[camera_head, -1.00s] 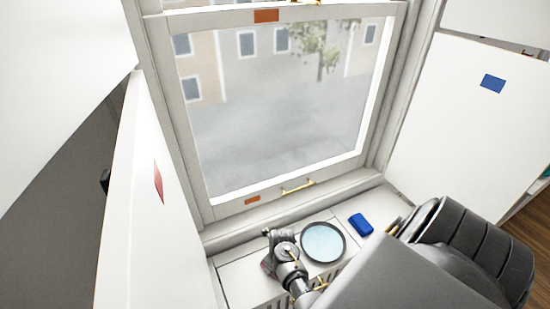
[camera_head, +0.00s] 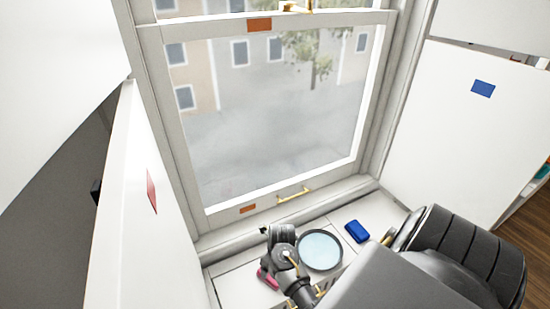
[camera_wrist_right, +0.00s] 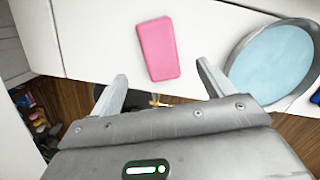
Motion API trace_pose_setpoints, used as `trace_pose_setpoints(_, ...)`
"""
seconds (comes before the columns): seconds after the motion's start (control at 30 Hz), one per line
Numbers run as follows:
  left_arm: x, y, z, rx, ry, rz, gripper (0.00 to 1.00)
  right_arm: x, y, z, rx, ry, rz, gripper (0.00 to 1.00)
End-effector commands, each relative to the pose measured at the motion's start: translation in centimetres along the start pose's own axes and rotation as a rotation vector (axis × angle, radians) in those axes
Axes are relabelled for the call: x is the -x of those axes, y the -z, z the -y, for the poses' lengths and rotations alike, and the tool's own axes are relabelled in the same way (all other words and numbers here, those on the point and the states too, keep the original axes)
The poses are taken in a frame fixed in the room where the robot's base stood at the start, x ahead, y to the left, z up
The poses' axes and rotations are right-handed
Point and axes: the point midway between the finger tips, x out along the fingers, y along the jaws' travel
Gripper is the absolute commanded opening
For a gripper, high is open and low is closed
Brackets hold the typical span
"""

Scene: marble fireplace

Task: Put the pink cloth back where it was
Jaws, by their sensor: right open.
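The pink cloth (camera_wrist_right: 158,49) lies flat as a small rectangle on the white sill in the right wrist view, with nothing on it. In the head view only part of the pink cloth (camera_head: 267,277) shows, at the left of my right gripper (camera_head: 281,236); the rest is hidden. In the right wrist view my right gripper (camera_wrist_right: 161,70) is open and empty. Its two fingers are apart, pointing towards the sill, with the cloth beyond and between them and not gripped. My left gripper is not in view.
A round dish with a pale blue inside (camera_head: 320,250) lies just right of the cloth. A blue block (camera_head: 356,231) lies farther right on the sill. A sash window (camera_head: 285,120) with a brass handle (camera_head: 294,194) stands behind. White panels flank both sides.

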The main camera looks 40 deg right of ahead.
Motion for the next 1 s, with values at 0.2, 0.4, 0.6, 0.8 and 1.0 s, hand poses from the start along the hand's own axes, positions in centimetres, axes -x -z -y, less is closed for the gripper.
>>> trace_pose_setpoints(0.2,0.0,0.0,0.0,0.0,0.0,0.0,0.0,3.1,0.0,0.0,0.001,0.001,0.001,0.8)
trace_pose_setpoints(0.4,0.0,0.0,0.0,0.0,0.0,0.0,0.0,3.9,0.0,-0.1,0.001,-0.001,-0.001,0.8)
trace_pose_setpoints(0.6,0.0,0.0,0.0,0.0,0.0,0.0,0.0,3.8,0.0,-0.1,0.0,-0.002,-0.001,0.8)
trace_pose_setpoints(0.8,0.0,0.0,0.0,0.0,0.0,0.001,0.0,3.8,0.0,-0.1,0.0,-0.001,0.0,0.8)
trace_pose_setpoints(1.0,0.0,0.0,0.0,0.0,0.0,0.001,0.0,3.9,0.2,-0.2,0.047,0.003,0.0,0.8)
